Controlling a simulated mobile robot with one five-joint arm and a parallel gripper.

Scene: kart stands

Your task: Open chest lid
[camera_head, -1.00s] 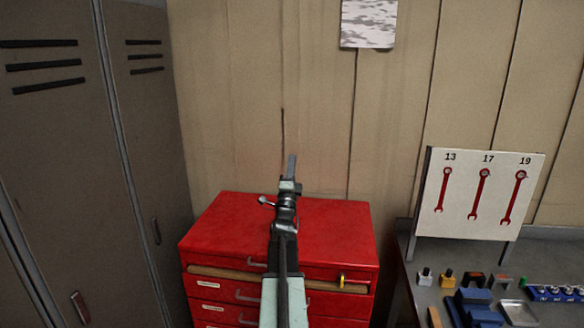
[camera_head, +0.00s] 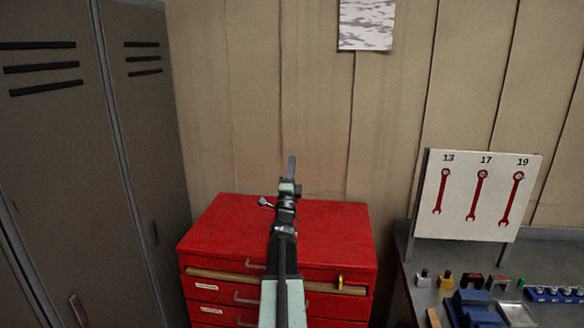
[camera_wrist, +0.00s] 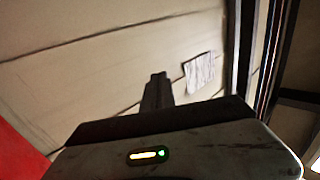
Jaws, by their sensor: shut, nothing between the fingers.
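The red tool chest (camera_head: 335,225) stands against the wall in the head view, with its lid down. Several drawers with grey handles and pale labels show on its front, and a wooden strip runs across it below the lid. A small yellow and black item (camera_head: 341,281) is on the strip's right part. My arm reaches forward over the lid, and my gripper (camera_head: 291,168) is shut and empty near the chest's back edge, in front of the wall. A red patch (camera_wrist: 18,155), likely the chest, shows at the lower left of the wrist view.
Grey lockers (camera_head: 80,150) stand close on the left. On the right a workbench (camera_head: 402,262) carries a board with three red wrenches (camera_head: 480,195), blue parts and small tools. A paper sheet (camera_head: 366,24) hangs on the wall.

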